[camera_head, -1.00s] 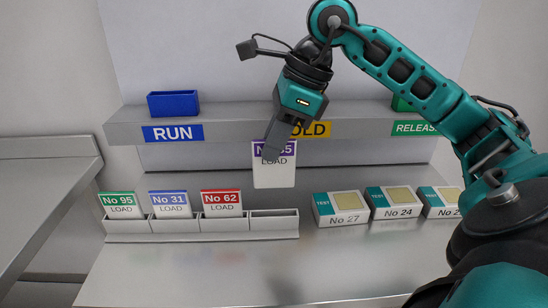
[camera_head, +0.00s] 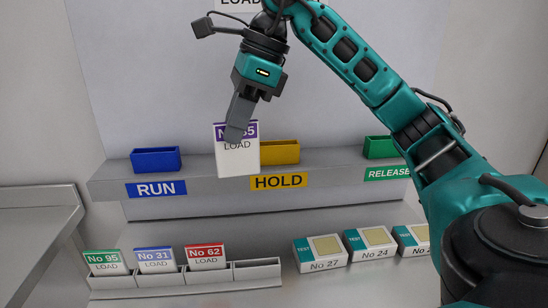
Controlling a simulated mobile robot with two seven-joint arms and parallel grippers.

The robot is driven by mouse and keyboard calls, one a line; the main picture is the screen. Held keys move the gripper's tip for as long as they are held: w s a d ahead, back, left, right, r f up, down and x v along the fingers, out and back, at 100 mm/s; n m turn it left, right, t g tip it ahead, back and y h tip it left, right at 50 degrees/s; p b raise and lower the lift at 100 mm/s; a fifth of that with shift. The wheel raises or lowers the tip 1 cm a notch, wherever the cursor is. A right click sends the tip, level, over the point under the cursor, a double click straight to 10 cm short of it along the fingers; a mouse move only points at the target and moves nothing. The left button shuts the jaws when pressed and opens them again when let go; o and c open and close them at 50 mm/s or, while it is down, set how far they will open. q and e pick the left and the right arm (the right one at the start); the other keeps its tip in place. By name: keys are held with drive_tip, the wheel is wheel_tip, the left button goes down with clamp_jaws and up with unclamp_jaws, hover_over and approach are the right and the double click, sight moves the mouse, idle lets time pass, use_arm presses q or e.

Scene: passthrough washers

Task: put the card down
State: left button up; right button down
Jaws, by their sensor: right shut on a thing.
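My right gripper (camera_head: 238,118) is shut on a white card with a purple top band (camera_head: 238,160), marked LOAD and a number that reads partly as 35. The card hangs upright in front of the shelf, just left of the yellow HOLD bin (camera_head: 282,152) and overlapping its left edge in the picture. The blue RUN bin (camera_head: 156,159) is farther left on the shelf and the green RELEASE bin (camera_head: 383,147) is at the right. No card shows in these bins. My left gripper is not in view.
A low rack (camera_head: 185,281) holds cards No 95 (camera_head: 106,263), No 31 (camera_head: 155,260) and No 62 (camera_head: 205,257); its right slot is empty. Boxes No 27 (camera_head: 321,253), No 24 (camera_head: 371,245) and a third (camera_head: 411,240) stand right of it. A side counter (camera_head: 38,220) is at left.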

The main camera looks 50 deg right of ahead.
drive_tip(key=w+d+r+p, duration=0.35)
drive_tip(key=w+r, duration=0.25)
drive_tip(key=r, duration=0.5)
drive_tip(key=s+d+r+m+p, duration=0.1)
drive_tip(key=s+d+r, duration=0.1)
drive_tip(key=d+r, duration=0.95)
drive_tip(key=shift+s+a+f+b, duration=0.1)
drive_tip(key=shift+a+f+b, duration=0.2)
drive_tip(key=shift+f, duration=4.1)
drive_tip(key=shift+s+a+f+b, duration=0.1)
drive_tip(key=shift+a+f+b, duration=0.2)
drive_tip(key=shift+f, duration=4.1)
drive_tip(key=shift+a+f+b, duration=0.2)
drive_tip(key=shift+f+b, duration=0.1)
drive_tip(key=shift+f, duration=4.1)
